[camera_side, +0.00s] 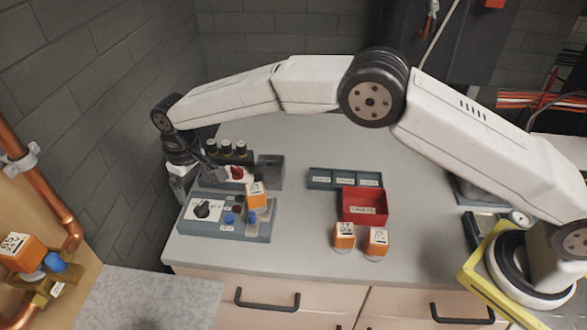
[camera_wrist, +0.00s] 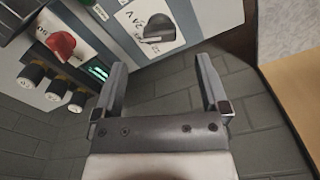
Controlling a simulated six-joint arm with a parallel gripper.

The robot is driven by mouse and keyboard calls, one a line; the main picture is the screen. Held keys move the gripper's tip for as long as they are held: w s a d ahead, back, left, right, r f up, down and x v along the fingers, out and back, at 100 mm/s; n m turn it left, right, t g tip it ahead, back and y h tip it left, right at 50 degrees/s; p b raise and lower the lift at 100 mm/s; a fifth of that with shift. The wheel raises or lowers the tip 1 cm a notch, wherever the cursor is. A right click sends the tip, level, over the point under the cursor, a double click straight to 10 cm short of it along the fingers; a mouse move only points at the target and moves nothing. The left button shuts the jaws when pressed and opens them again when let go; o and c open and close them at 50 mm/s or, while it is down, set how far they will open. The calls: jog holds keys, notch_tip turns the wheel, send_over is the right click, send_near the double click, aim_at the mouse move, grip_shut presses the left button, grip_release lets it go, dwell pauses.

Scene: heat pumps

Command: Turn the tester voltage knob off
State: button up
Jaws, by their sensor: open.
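A black rotary knob (camera_side: 203,209) sits on a white plate at the left of the front grey-blue tester box (camera_side: 258,230). The black knob (camera_wrist: 154,27) also shows at the top middle of the wrist view, beside a printed label with a V on it. A red knob (camera_side: 237,173) is on the unit behind, and it shows at the upper left of the wrist view (camera_wrist: 62,45). My gripper (camera_side: 208,165) is above and behind the front box, apart from the black knob. In the wrist view my gripper (camera_wrist: 161,65) is open, with nothing between its fingers.
Several black cylindrical terminals (camera_side: 226,147) stand behind the red knob. An orange-and-white block (camera_side: 256,194) stands on the front box's right side. A red bin (camera_side: 364,206) and two orange blocks (camera_side: 344,235) are to the right. Bare worktop (camera_side: 300,225) lies between.

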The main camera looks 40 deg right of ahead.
aim_at(200, 205)
jog(key=shift+f, duration=3)
grip_shut()
jog(key=shift+n, duration=2.2)
grip_release()
